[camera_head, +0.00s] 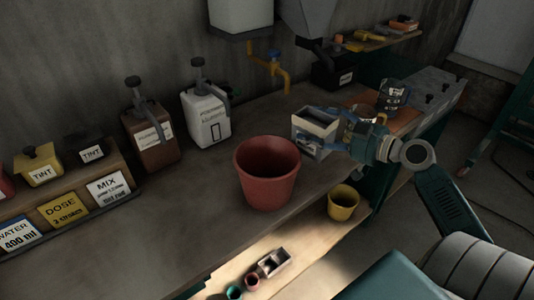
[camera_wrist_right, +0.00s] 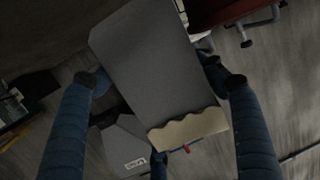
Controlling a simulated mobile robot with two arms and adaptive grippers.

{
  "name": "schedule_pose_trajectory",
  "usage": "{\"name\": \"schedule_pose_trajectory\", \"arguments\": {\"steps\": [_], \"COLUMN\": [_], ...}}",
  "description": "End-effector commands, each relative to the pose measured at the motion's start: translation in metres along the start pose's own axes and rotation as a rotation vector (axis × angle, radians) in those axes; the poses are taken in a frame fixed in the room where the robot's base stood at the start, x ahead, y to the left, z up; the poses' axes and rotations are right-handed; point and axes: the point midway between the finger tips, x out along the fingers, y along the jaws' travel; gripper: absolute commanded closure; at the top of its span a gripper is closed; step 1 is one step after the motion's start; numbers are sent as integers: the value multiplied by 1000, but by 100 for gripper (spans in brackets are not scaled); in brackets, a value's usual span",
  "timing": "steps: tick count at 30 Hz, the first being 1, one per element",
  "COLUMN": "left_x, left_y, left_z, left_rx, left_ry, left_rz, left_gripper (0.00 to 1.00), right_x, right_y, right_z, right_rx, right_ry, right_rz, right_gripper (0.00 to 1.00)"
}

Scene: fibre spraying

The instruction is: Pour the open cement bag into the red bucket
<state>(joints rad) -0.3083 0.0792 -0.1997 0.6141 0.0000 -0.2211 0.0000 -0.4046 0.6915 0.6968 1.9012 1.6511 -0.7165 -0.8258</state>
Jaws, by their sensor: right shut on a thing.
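The red bucket (camera_head: 267,172) stands upright on the workbench in the middle of the head view, its open top showing a dark inside. My right gripper (camera_head: 326,132) is shut on the open cement bag (camera_head: 313,126), a pale grey, box-like bag with an open top. It holds the bag roughly upright, just right of the bucket's rim. In the right wrist view the bag's grey side (camera_wrist_right: 150,65) and wavy cream edge (camera_wrist_right: 188,130) lie between my blue fingers. The bag's contents cannot be made out. My left gripper is not in view.
A yellow bucket (camera_head: 343,202) stands lower, right of the red bucket. A yellow tap (camera_head: 273,72) juts out behind. White (camera_head: 206,115) and brown (camera_head: 148,137) pump containers stand at left, near labelled signs (camera_head: 110,187). Bare bench (camera_head: 160,235) lies front left.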

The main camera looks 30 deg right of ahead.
Motion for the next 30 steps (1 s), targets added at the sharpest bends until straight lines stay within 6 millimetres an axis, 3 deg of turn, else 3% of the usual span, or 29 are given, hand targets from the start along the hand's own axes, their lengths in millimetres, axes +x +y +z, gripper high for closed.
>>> {"name": "schedule_pose_trajectory", "arguments": {"steps": [10, 30], "left_x": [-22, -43], "left_y": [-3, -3], "left_z": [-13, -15], "left_rx": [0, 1], "left_ry": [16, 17], "left_rz": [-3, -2], "left_gripper": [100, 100], "right_x": [-5, -8], "right_y": [-8, -29], "right_z": [-27, -41], "right_rx": [-152, -447], "right_ry": [5, 4], "right_rz": [31, 93], "right_gripper": [81, 81]}}
